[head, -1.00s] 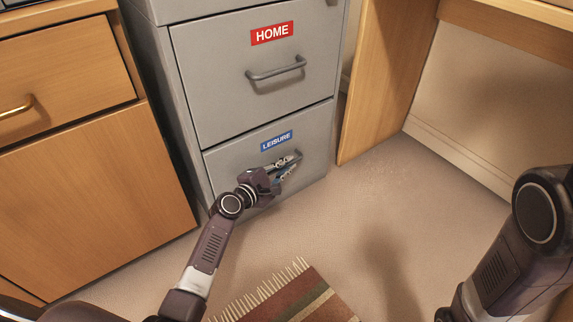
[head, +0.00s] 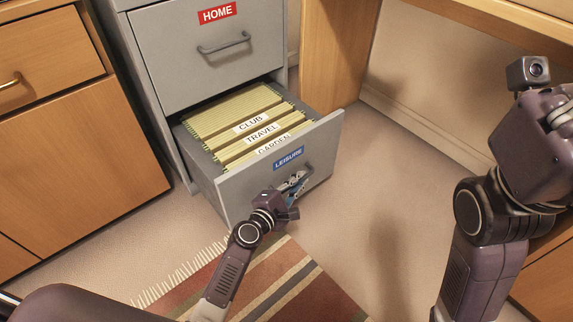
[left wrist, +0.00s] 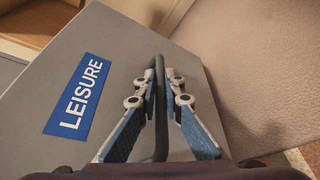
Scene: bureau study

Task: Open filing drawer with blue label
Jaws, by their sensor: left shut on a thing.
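The bottom filing drawer (head: 240,187) with the blue LEISURE label (head: 288,157) is pulled well out of the grey cabinet. Hanging files tabbed CLUB, TRAVEL and GARDEN (head: 272,143) show inside it. My left gripper (head: 295,184) is at the drawer front, below the label. In the left wrist view, its blue-padded fingers (left wrist: 162,90) are shut around the dark bar handle (left wrist: 159,125), with the blue label (left wrist: 78,97) to the left. My right gripper (head: 563,112) is only partly in view at the right edge; its fingers cannot be made out clearly.
The upper drawer (head: 170,60) with the red HOME label (head: 217,14) is shut. A wooden cabinet (head: 80,180) stands at left and a desk panel (head: 345,60) at right. A striped rug (head: 285,285) lies in front; carpet right of the drawer is clear.

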